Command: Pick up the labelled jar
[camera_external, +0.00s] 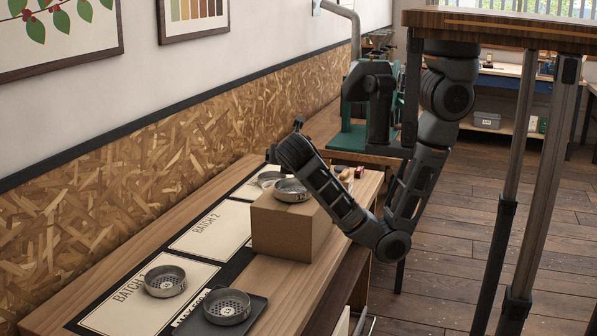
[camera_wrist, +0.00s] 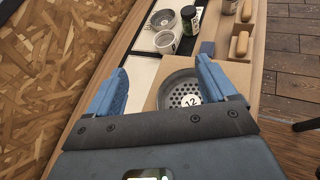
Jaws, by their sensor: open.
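In the wrist view, a dark jar with a green and pale label (camera_wrist: 190,18) stands upright at the far end of the bench. A small pale cup or jar with a marking on its side (camera_wrist: 165,42) stands in front of it, to the left. I cannot tell which is the labelled jar. My gripper (camera_wrist: 161,63) is open and empty, its two blue fingers spread. It is over the cardboard box, short of both jars. In the external view the arm end hangs above the box, and the arm and box hide most of the bench end.
A round perforated metal dish marked 12 (camera_wrist: 184,97) sits on the cardboard box (camera_external: 290,234), near my right finger. Another metal dish (camera_wrist: 162,17) and wooden-handled pieces (camera_wrist: 241,43) are beyond. Two perforated dishes (camera_external: 165,281) (camera_external: 227,307) are at the bench's near end. The batch 2 card (camera_external: 212,230) is bare.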

